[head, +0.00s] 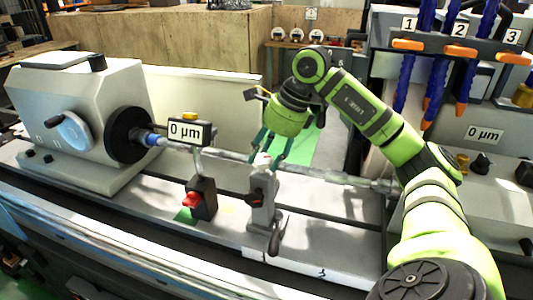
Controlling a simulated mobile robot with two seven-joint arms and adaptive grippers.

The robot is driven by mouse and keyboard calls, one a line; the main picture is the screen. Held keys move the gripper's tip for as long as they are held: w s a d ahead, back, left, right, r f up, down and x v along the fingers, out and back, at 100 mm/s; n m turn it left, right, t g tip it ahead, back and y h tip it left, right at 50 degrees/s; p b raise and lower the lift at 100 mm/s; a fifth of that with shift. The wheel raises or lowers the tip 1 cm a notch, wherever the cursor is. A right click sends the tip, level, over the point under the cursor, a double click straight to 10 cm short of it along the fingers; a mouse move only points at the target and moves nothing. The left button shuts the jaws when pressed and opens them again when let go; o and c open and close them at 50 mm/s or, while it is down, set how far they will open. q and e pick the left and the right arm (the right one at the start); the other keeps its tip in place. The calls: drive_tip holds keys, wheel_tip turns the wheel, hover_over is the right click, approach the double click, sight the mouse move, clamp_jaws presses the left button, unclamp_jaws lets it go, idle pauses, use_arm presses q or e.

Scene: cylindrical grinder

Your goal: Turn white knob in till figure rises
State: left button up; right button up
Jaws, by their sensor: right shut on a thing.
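The white knob (262,160) sits on top of the small grey steady rest (262,190) at the middle of the machine bed. My right gripper (266,157) reaches down from above, its teal fingers on either side of the knob and shut on it. The fingers hide part of the knob. A gauge display (189,132) to the left stands on a dark base with a red switch (191,200) and reads "0 µm". A second "0 µm" label (484,134) shows at the right. My left gripper is not in view.
A long thin shaft (225,156) runs from the black chuck (128,135) across the bed behind the gauge and the rest. Blue hoses with orange nozzles (408,45) hang at the upper right, close to my right arm. The front of the bed is clear.

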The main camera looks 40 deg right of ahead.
drive_tip(key=shift+a+r+m+t+h, duration=0.1)
drive_tip(key=shift+m+t+h, duration=0.3)
drive_tip(key=shift+m, duration=1.15)
drive_tip(key=shift+r+m+t+h, duration=0.15)
drive_tip(key=shift+m+h, duration=0.45)
drive_tip(key=shift+m, duration=0.95)
drive_tip(key=o, duration=1.1)
drive_tip(key=shift+f, duration=0.15)
drive_tip(key=v, duration=1.2)
